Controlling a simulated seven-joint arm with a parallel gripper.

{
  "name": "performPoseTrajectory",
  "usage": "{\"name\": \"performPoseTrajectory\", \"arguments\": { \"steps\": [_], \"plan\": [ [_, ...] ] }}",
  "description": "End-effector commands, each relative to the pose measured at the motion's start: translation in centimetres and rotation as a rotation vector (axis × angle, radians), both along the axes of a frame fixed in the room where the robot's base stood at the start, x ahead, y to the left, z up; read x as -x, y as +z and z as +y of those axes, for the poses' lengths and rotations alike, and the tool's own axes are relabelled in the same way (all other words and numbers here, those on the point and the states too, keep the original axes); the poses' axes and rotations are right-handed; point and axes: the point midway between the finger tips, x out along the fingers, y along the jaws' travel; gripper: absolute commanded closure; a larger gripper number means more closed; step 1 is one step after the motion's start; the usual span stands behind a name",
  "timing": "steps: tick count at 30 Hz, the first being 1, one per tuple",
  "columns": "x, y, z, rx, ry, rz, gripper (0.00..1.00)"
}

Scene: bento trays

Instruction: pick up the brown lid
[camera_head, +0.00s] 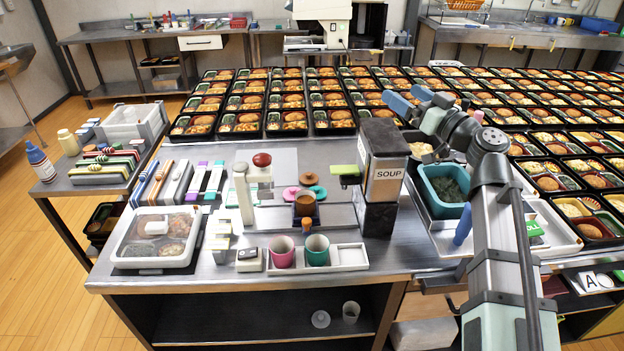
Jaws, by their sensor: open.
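The brown lid (308,178) is a small round orange-brown disc on the steel counter, left of the middle of the head view. It lies behind a pink lid (291,193) and a teal lid (319,192), close to both. A brown cup (306,204) stands just in front of these lids. My gripper (405,96) has two blue fingers, spread apart and pointing left. It is raised, to the right of and well away from the brown lid, with nothing seen between the fingers.
The black SOUP dispenser (387,172) stands between the lids and my arm. A white bottle (243,195) and a red-topped container (262,168) stand left of the lids. Pink (283,251) and teal cups (316,250) sit in front. Bento trays (292,127) fill the back.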

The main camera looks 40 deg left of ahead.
Motion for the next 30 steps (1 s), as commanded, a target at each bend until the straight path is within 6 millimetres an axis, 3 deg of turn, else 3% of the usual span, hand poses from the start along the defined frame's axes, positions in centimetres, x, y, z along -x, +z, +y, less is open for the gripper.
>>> {"name": "performPoseTrajectory", "arguments": {
  "steps": [1,9,15,20,24,30],
  "plan": [
    [2.0,0.4,1.8,-0.007,0.053,0.006,0.03],
    [11.5,1.5,10.0,-0.001,0.310,0.100,0.03],
    [17.0,0.0,17.6,0.107,0.455,0.324,0.03],
    [16.7,-3.7,23.1,0.273,0.424,0.546,0.03],
    [14.0,-8.3,27.4,0.457,0.316,0.681,0.03],
    [9.3,-14.6,30.9,0.773,0.153,0.675,0.03]
  ]
}}
